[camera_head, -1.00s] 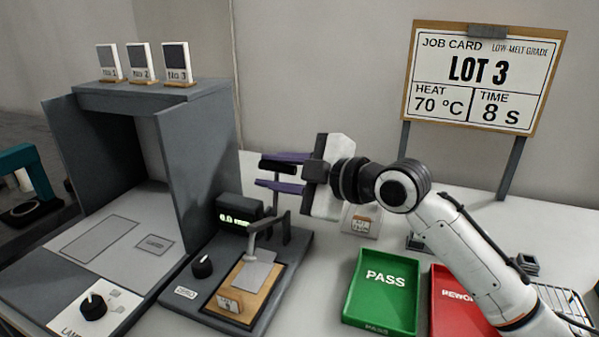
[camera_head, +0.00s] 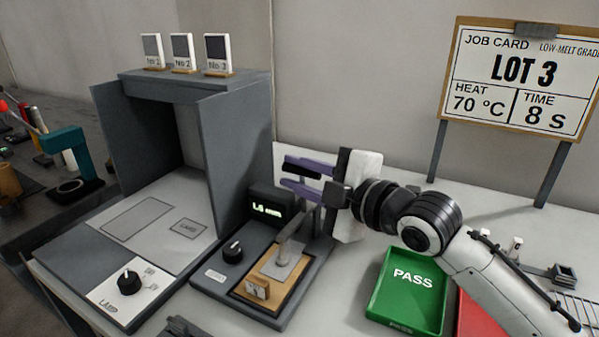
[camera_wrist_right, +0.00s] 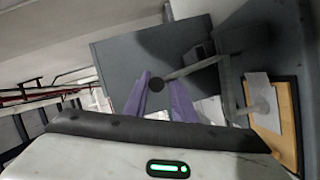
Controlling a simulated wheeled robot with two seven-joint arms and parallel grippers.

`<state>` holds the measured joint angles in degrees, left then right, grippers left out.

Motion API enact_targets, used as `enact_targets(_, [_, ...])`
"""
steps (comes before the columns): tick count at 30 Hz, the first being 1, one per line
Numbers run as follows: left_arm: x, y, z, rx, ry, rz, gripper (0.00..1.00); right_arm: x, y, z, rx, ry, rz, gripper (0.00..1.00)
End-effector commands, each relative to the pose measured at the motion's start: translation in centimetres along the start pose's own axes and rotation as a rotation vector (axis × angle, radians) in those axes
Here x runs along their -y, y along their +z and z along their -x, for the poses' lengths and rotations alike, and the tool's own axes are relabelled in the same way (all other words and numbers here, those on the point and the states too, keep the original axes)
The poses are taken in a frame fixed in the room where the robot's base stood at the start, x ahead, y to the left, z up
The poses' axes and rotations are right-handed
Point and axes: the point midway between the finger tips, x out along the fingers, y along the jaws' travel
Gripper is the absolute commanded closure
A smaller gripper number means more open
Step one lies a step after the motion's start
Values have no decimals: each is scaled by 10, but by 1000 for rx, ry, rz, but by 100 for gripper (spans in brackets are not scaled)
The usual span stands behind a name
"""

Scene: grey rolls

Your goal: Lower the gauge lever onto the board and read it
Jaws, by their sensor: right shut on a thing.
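The gauge (camera_head: 213,283) is a dark grey base with a knob, a lit display (camera_head: 267,210) that seems to read 1.6 mm, and a grey lever (camera_head: 289,240). The lever's foot is down at the grey patch on the wooden board (camera_head: 272,287); whether it touches cannot be told for sure. My left gripper does not show.
A grey lamp booth (camera_head: 125,150) stands left of the gauge. A job card (camera_head: 520,75) stands behind. Three numbered cards (camera_head: 182,52) stand on the booth.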

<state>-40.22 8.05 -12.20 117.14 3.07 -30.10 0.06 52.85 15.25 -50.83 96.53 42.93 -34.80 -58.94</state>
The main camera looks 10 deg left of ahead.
Motion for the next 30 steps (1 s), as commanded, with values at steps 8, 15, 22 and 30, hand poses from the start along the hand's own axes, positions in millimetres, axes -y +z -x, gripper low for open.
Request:
enact_targets(8, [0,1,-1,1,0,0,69,14,10,-1,21,-29,-6,68])
enact_targets(15, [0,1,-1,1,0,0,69,10,7,-1,15,-22,-6,49])
enact_targets(22, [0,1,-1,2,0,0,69,7,5,3,11,-17,-5,49])
enact_targets(30, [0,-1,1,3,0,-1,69,7,6,48,14,-18,-3,49])
